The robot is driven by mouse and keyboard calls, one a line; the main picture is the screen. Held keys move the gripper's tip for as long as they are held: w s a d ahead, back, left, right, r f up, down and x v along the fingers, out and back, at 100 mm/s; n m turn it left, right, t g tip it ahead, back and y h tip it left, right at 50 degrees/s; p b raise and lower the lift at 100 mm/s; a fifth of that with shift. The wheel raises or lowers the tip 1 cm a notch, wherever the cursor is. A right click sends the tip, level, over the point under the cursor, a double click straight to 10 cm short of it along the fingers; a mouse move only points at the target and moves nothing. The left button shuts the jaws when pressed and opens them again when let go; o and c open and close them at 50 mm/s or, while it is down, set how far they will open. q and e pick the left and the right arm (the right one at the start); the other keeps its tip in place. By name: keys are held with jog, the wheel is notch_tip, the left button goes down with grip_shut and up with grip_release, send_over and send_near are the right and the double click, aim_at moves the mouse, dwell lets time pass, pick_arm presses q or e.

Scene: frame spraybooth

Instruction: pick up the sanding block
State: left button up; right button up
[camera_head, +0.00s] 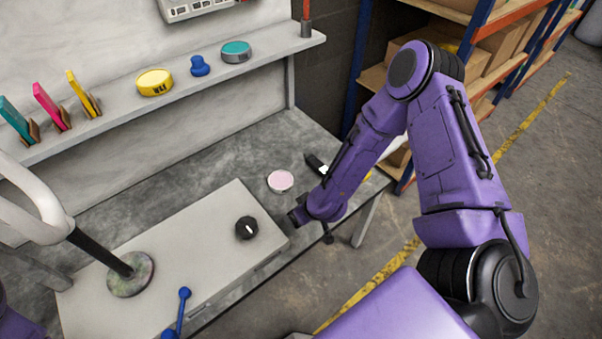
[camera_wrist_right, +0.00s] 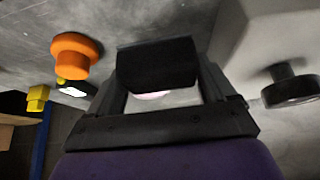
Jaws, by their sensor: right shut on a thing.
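My right gripper (camera_head: 298,215) is low over the right end of the pale panel on the workbench, beside a black round knob. In the right wrist view, the gripper (camera_wrist_right: 157,82) is shut on a dark block, which I take as the sanding block (camera_wrist_right: 157,62). The block spans the space between the two fingers. In the head view the block cannot be made out at the gripper's dark tip. Whether it touches the surface below is unclear. My left gripper is not in view.
The black knob (camera_head: 246,228) stands on the pale panel (camera_head: 190,235). A pink disc (camera_head: 280,181) and a dark item (camera_head: 316,163) lie on the bench behind. An orange knob-shaped thing (camera_wrist_right: 75,55) shows in the wrist view. A shelf (camera_head: 130,115) holds tins.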

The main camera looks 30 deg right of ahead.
jog(key=s+a+r+p, duration=0.2)
jog(key=s+r, duration=0.2)
jog(key=s, duration=0.2)
jog(key=s+a+r+p, duration=0.2)
jog(key=s+r+p, duration=0.1)
jog(key=s, duration=0.3)
jog(key=shift+s+a+r, duration=0.2)
jog(key=shift+a+r, duration=0.05)
jog(key=shift+r, duration=0.6)
